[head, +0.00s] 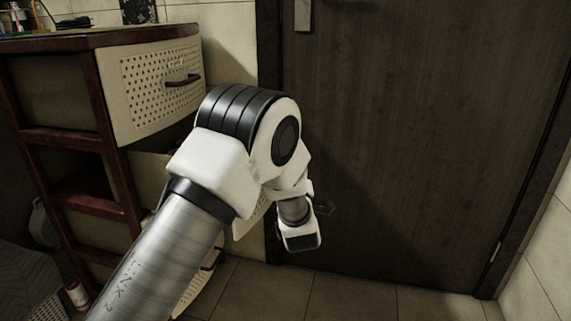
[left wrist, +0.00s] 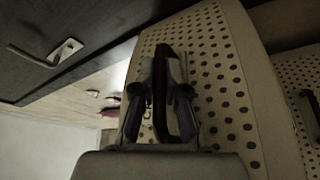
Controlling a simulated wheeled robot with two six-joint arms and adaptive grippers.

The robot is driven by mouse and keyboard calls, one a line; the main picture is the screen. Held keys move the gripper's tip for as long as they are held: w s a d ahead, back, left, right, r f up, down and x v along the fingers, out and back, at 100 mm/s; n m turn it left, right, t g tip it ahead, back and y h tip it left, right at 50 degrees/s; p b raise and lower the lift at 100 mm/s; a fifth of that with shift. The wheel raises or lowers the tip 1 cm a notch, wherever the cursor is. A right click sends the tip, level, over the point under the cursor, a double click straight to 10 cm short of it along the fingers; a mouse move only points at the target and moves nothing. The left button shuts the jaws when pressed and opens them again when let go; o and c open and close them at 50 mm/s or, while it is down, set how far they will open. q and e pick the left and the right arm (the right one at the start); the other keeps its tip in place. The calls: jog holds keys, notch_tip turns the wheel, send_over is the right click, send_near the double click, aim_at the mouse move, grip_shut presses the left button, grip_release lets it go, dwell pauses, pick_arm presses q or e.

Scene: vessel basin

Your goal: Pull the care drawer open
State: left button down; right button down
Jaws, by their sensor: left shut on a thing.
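In the left wrist view a pale drawer front (left wrist: 215,60) with rows of dark holes fills the middle. Its reddish-brown bar handle (left wrist: 186,122) lies between the fingers of my left gripper (left wrist: 171,92), which is shut on it. In the head view my left arm covers most of this drawer; only a pale edge (head: 249,218) shows beside the arm. The drawer front appears to stand out from the cabinet. The fingers are hidden in the head view. My right gripper is in neither view.
The dark wooden cabinet (head: 103,40) stands at the left, with an upper perforated drawer (head: 150,99) closed and a lower pale front (head: 196,294) partly hidden. A dark door (head: 420,130) fills the back. Tiled floor (head: 350,299) is clear in front of the door.

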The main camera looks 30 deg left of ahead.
pick_arm(q)
jog(key=shift+d, duration=0.1)
jog(key=c, duration=1.2)
grip_release()
jog(key=v, duration=0.7)
jog(key=shift+s, duration=0.2)
jog(key=shift+d+f, duration=0.1)
